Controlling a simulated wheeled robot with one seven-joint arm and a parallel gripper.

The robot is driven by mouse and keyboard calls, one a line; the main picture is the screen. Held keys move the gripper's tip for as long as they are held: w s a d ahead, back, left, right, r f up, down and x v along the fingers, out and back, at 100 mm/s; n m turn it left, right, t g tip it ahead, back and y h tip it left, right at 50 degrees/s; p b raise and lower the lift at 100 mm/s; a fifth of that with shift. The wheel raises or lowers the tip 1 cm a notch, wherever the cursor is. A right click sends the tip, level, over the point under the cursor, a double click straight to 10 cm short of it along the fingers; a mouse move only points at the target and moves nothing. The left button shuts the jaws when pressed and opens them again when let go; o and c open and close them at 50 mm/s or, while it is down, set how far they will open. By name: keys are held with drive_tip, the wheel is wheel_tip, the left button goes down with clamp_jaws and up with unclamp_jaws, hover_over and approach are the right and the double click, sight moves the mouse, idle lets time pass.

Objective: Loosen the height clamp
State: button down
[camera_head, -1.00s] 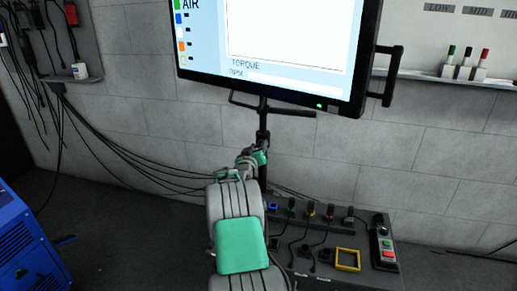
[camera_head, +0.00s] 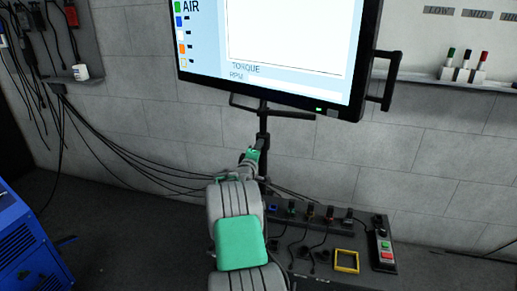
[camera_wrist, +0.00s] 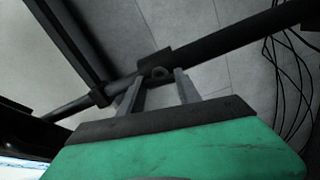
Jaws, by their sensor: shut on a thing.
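The height clamp is a dark collar (camera_wrist: 154,60) with a small rounded knob on the dark pole (camera_wrist: 215,42) in the wrist view. My gripper (camera_wrist: 159,76) reaches up to it, its two grey fingers one on each side of the knob. The gripper is shut on the clamp knob; the exact contact is hard to see. In the head view my gripper (camera_head: 254,148) is at the pole (camera_head: 263,128) below the monitor (camera_head: 270,100), and the clamp is hidden or too small to make out there.
A bench panel (camera_head: 325,262) with plugs, cables and a yellow frame (camera_head: 347,261) lies low on the right. A blue machine (camera_head: 28,250) stands at the left. Black cables (camera_head: 130,160) hang along the wall. A shelf (camera_head: 450,80) with coloured-top items is at the upper right.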

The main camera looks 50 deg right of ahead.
drive_tip(key=shift+n, duration=0.8)
drive_tip(key=c, duration=0.8)
unclamp_jaws()
drive_tip(key=shift+c, duration=0.2)
drive_tip(key=p+v, duration=0.1)
drive_tip(key=v, duration=0.6)
drive_tip(key=shift+s+a, duration=0.2)
drive_tip(key=shift+a, duration=0.2)
